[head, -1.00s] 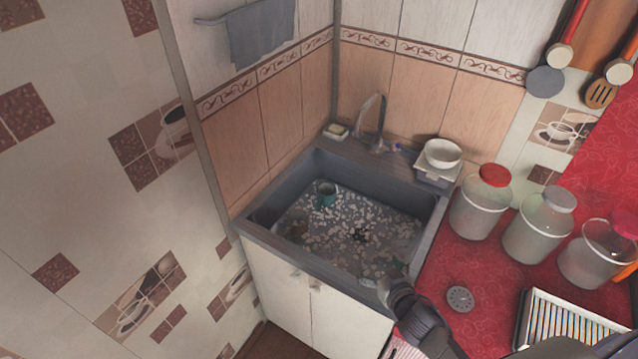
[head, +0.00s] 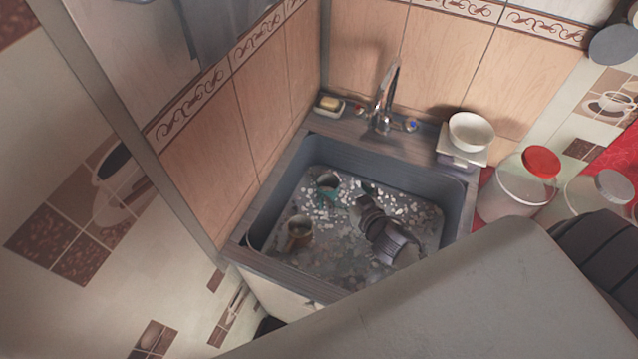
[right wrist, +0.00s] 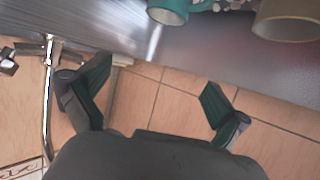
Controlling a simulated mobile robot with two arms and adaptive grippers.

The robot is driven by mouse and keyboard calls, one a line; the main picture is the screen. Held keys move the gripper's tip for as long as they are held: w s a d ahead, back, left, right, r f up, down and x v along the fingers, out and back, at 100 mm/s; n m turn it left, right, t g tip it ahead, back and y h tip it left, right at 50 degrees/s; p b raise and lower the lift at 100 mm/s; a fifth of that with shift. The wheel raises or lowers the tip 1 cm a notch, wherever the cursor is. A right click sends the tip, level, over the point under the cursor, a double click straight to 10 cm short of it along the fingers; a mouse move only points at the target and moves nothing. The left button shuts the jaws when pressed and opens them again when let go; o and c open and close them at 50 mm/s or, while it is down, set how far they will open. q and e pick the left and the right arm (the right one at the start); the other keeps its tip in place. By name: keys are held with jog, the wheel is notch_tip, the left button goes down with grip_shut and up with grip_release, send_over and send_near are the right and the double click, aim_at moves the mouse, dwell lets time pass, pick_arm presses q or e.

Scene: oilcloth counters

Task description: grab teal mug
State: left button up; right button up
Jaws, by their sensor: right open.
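The teal mug (head: 327,184) stands in the grey sink (head: 262,206), toward its back left. It also shows at the top edge of the right wrist view (right wrist: 168,10), partly cut off. My right gripper (head: 364,193) is inside the sink area, to the right of the teal mug and apart from it. In the right wrist view its two fingers (right wrist: 155,100) are spread wide with nothing between them. My left gripper is not in view.
A brown mug (head: 299,230) is in the sink's front left, near the teal mug. The faucet (head: 384,97) rises behind the basin, with a soap dish (head: 329,105) to its left. White bowls (head: 470,132) and a red-lidded jar (head: 516,188) stand to the right.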

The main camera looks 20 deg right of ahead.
jog(key=b, duration=0.4)
send_near(333, 192)
jog(key=w+r, duration=0.2)
jog(key=w+f+b, duration=0.1)
jog(key=w+b, duration=0.1)
jog(key=w+f+b, duration=0.3)
jog(key=w+f, duration=0.1)
jog(key=w, duration=0.1)
jog(key=shift+a+f+b, duration=0.1)
jog(key=shift+b, duration=0.3)
jog(key=shift+w+f, duration=0.1)
jog(key=shift+w, duration=0.3)
jog(key=b+x, duration=0.3)
jog(key=x, duration=0.1)
jog(key=shift+w, duration=0.2)
jog(key=shift+w+f, duration=0.15)
jog(key=shift+w, duration=0.3)
jog(key=shift+s, duration=0.1)
jog(key=c, duration=1.5)
